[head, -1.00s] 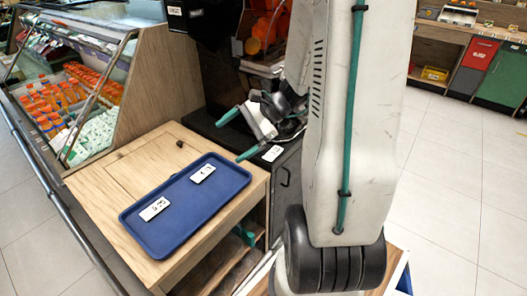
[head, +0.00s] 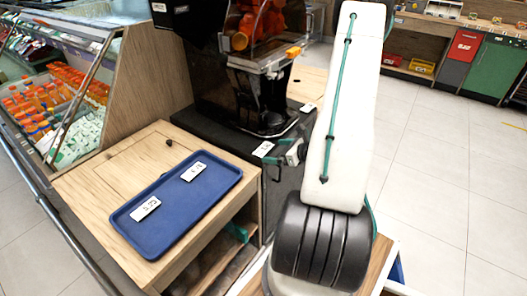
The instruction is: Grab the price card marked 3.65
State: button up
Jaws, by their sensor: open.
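Several white price cards are in view, and their print is too small for me to tell which reads 3.65. One card (head: 145,209) lies on the left of the blue tray (head: 172,238), and another card (head: 193,172) lies on its right. A third card (head: 263,149) is at the front edge of the black juicer counter, and a fourth card (head: 307,108) lies farther back on it. My gripper (head: 278,151) is open, with its teal fingertips just right of the third card. The rest of it is mostly hidden behind my arm.
The tray rests on a wooden counter (head: 92,184) with a small dark knob. The juicer (head: 262,85) stands behind my gripper. A chilled case of orange bottles (head: 40,110) is at the left. Open floor (head: 430,160) lies to the right.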

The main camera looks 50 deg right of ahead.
aim_at(265, 149)
jog(key=x, duration=0.3)
jog(key=shift+w, duration=0.35)
jog(key=c, duration=0.9)
jog(key=shift+o, duration=0.2)
jog(key=shift+r, duration=0.1)
